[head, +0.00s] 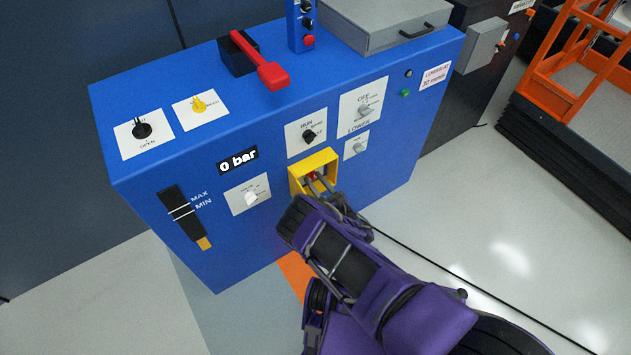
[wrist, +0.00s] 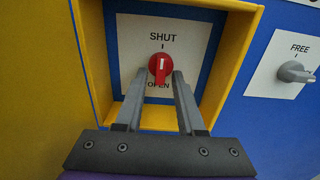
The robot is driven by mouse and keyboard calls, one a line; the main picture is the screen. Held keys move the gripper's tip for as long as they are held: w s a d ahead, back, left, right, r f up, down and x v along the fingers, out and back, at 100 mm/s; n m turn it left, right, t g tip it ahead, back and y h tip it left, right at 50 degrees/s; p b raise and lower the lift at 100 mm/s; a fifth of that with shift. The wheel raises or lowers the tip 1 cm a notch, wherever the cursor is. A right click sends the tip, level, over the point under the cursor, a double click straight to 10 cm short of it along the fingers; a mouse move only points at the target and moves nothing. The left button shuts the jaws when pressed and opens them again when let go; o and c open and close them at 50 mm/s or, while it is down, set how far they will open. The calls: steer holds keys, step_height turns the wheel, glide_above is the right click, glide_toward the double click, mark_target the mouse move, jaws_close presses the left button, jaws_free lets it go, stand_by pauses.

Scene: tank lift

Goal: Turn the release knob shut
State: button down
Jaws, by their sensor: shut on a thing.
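The red release knob (wrist: 159,65) sits on a white plate (wrist: 130,50) marked SHUT above and OPEN below, inside a yellow box frame (wrist: 236,50). Its white line stands nearly upright, roughly in line with the tick under SHUT. My gripper (wrist: 162,80) has one finger on each side of the knob's lower part and is shut on it. The fingers partly cover the word OPEN. In the head view my gripper (head: 317,181) reaches into the yellow frame (head: 325,157), and the red knob shows only as a small patch between the fingers.
A grey knob marked FREE (wrist: 296,72) is right of the frame. The blue cabinet (head: 400,140) also carries a black RUN knob (head: 309,136), a white knob (head: 251,197), a red lever (head: 272,76) and a display reading 0 bar (head: 238,160). Open floor (head: 500,220) lies to the right.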

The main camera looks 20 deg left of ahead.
steer(key=shift+r, duration=0.1)
stand_by(0.3)
steer(key=c, duration=0.9)
jaws_free()
steer(key=shift+d, duration=0.1)
